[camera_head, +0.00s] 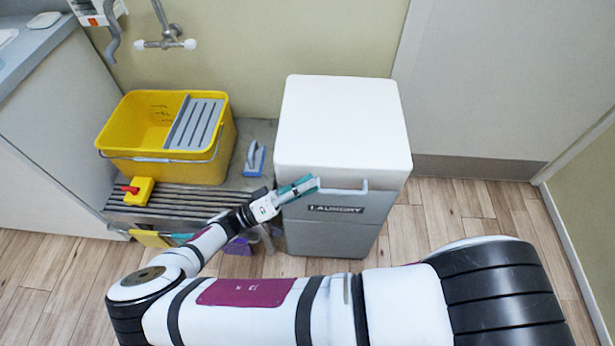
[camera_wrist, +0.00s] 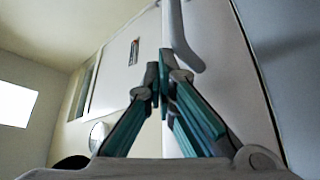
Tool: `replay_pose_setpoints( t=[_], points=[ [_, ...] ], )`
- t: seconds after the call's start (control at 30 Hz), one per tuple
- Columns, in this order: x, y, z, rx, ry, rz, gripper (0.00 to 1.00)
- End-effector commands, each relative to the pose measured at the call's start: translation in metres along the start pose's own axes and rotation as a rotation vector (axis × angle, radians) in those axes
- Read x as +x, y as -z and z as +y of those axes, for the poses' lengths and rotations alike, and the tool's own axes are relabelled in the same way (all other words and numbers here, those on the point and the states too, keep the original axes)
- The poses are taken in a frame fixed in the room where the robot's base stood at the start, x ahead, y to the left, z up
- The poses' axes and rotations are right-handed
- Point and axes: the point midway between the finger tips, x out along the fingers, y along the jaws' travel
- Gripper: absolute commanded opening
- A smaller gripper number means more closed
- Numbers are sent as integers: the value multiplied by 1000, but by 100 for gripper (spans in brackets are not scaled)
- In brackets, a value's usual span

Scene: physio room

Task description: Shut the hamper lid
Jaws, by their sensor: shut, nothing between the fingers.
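The laundry hamper (camera_head: 325,236) is a grey box with a "LAUNDRY" label, standing on the floor by the wall. Its white lid (camera_head: 342,115) lies flat across the top in the head view, with a small white handle (camera_head: 352,186) at the front edge. The handle also shows as a pale bent bar in the wrist view (camera_wrist: 183,45). My gripper (camera_head: 315,183), with teal fingers, is at the front of the hamper just below the lid's front edge, left of the handle. In the wrist view its fingers (camera_wrist: 159,78) meet at the tips, shut and empty. Whether they touch the hamper I cannot tell.
A yellow mop bucket (camera_head: 140,128) stands on a grated floor tray left of the hamper, with a blue-grey brush (camera_head: 254,158) between them. A small yellow item (camera_head: 138,191) lies on the grate. A grey door panel (camera_head: 500,80) is behind right. Wooden floor to the right is clear.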

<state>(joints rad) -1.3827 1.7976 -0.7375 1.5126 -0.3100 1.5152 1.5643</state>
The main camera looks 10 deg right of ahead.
Motion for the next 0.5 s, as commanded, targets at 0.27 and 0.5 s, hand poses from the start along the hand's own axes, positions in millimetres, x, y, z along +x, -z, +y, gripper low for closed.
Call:
replay_pose_setpoints(
  t=[0.27,0.5],
  points=[
    [-6,-10,-9,-4,11,-7,0],
    [-4,-10,-10,-5,9,-8,0]
  ],
)
